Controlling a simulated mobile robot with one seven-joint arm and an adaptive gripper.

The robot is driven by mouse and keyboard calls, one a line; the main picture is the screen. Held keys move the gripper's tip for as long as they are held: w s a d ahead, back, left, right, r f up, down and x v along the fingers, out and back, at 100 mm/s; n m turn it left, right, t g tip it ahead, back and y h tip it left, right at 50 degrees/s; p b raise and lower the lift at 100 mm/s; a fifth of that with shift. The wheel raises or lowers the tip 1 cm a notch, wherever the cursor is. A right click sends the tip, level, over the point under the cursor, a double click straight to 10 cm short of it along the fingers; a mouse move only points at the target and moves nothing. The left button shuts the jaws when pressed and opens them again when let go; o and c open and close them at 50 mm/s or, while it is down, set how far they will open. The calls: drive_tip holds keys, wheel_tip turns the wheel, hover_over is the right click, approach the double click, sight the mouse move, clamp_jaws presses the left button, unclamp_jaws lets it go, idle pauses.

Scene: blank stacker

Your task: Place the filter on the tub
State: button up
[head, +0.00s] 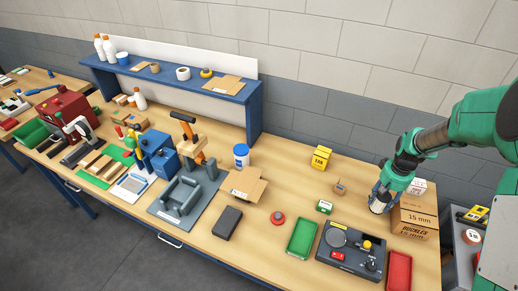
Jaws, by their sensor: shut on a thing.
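My gripper (382,197) is at the right of the bench in the head view, pointing down beside the front left of a cardboard box. It is shut on a small pale, round thing with a dark edge, which I take to be the filter (377,207). The fingers cover part of it, and its gap to the bench is hard to judge. The white tub (241,160) with a blue top stands upright near the middle of the bench, well left of my gripper, behind an open cardboard carton.
The cardboard box (415,217) stands close to my gripper. A control panel (350,247) sits in front, between a green tray (301,238) and a red tray (399,271).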

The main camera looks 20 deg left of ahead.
drive_tip(key=s+a+r+n+p, duration=0.3)
drive_tip(key=a+n, duration=0.2)
drive_tip(key=a, duration=1.2)
drive_tip(key=s+a+r+n+p, duration=0.2)
drive_tip(key=a+n, duration=0.4)
drive_tip(key=a, duration=1)
drive_tip(key=s+a+r+n+p, duration=0.3)
drive_tip(key=a+r+n+p, duration=0.2)
drive_tip(key=a, duration=1.2)
drive_tip(key=shift+s+a+r+n, duration=0.3)
drive_tip(key=shift+s+a+r, duration=0.05)
drive_tip(key=shift+r, duration=0.15)
drive_tip(key=p, duration=0.2)
hover_over(241, 149)
drive_tip(key=shift+w+f, duration=0.15)
drive_tip(key=shift+f, duration=0.6)
drive_tip(key=shift+f+p, duration=0.45)
drive_tip(key=shift+f, duration=1.3)
drive_tip(key=shift+f, duration=0.15)
